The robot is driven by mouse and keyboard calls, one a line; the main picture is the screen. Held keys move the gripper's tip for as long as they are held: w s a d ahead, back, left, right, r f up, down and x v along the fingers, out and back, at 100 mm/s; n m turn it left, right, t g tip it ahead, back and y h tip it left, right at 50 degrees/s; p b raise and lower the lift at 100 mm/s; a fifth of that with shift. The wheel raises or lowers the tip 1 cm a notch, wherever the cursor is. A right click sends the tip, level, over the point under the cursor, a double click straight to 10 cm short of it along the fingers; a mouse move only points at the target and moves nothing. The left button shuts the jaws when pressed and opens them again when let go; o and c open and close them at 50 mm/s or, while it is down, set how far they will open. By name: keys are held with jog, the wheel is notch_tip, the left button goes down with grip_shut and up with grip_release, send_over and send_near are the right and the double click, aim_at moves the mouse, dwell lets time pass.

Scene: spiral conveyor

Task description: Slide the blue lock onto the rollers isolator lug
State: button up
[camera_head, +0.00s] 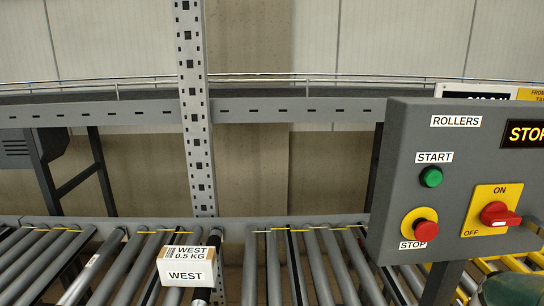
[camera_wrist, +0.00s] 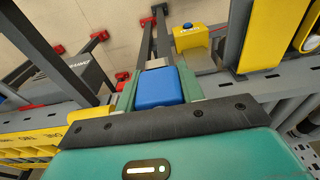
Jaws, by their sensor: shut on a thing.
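The blue lock (camera_wrist: 158,88) is held between the two green fingers of my gripper (camera_wrist: 157,84) in the wrist view. Its blue body faces the camera, and a pale metal part shows just beyond it. In the head view, the grey ROLLERS panel (camera_head: 400,190) stands at the right. Its isolator (camera_head: 496,214) has a red handle on a yellow plate marked ON and OFF, with the handle lying about level. I cannot make out a lug there. The lock and fingertips do not show in the head view. In the wrist view, the lock appears apart from any panel.
A green START button (camera_head: 431,177) and red STOP button (camera_head: 419,230) sit on the panel. A white carton (camera_head: 187,266) marked WEST lies on the roller conveyor (camera_head: 120,265). The wrist view shows a yellow box with a blue button (camera_wrist: 190,35) and a yellow rack (camera_wrist: 28,142).

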jog(key=o, duration=0.3)
jog(key=c, duration=0.5)
jog(key=shift+r, duration=1.6)
jog(key=shift+c, duration=0.2)
jog(key=shift+r, duration=0.35)
jog(key=shift+r, duration=0.1)
jog(key=shift+r, duration=1.9)
